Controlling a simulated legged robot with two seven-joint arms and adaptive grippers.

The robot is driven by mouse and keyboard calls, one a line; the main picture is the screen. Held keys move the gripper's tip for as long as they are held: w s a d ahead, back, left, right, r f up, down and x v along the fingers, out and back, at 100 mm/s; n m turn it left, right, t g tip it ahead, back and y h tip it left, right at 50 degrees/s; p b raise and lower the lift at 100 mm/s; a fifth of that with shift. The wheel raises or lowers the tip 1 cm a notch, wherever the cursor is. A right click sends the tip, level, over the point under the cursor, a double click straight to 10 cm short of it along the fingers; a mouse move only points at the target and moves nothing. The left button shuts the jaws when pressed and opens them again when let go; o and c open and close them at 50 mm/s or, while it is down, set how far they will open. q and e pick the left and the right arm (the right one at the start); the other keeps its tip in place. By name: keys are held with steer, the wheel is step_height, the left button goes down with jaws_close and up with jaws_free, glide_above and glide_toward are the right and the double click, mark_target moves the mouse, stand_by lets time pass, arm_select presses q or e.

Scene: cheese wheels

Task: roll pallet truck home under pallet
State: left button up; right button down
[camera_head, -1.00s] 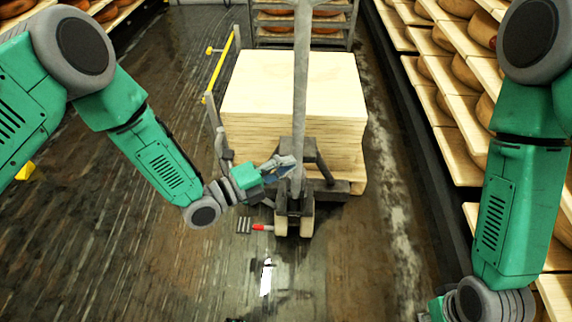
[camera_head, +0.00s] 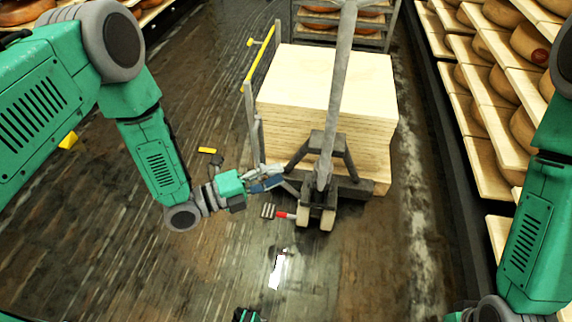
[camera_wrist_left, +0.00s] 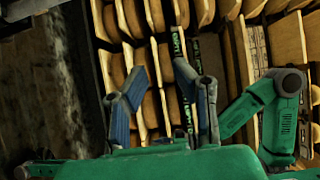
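The pallet truck (camera_head: 322,178) stands in the middle of the head view, its grey handle (camera_head: 342,80) rising in front of the pallet stack. Its dark body and pale wheels are at the near side of the stack; its forks are hidden, so how far they reach under cannot be told. The stack of pale boards (camera_head: 325,78) rests on a low pallet (camera_head: 383,187). My left gripper (camera_head: 268,182) is left of the truck's handle, apart from it. In the left wrist view its two fingers (camera_wrist_left: 163,105) are spread and empty. My right gripper's fingers are out of view.
A yellow-topped rail (camera_head: 259,58) stands left of the stack. A red-handled item (camera_head: 283,214) lies by the truck's wheels. Cheese shelves (camera_head: 490,100) line the right; a rack (camera_head: 318,22) stands behind.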

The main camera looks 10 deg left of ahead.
arm_select(q)
steer(key=w+a+f+n+t+y+b, duration=0.2)
steer(key=a+f+n+t+y, duration=0.4)
steer(key=n, duration=0.8)
steer(key=n+t+y+b, duration=0.15)
steer(key=n+y, duration=0.35)
steer(key=n, duration=0.8)
glide_toward(255, 154)
steer(key=shift+y, duration=0.3)
steer(key=w+b, duration=0.1)
steer(key=w, duration=0.2)
steer(key=w+d+b, duration=0.1)
steer(key=w, duration=0.3)
steer(key=w+d+b, duration=0.1)
steer(key=w, duration=0.2)
steer(key=shift+w+d+b, duration=0.2)
steer(key=shift+w+b, duration=0.1)
steer(key=shift+b, duration=0.1)
jaws_close()
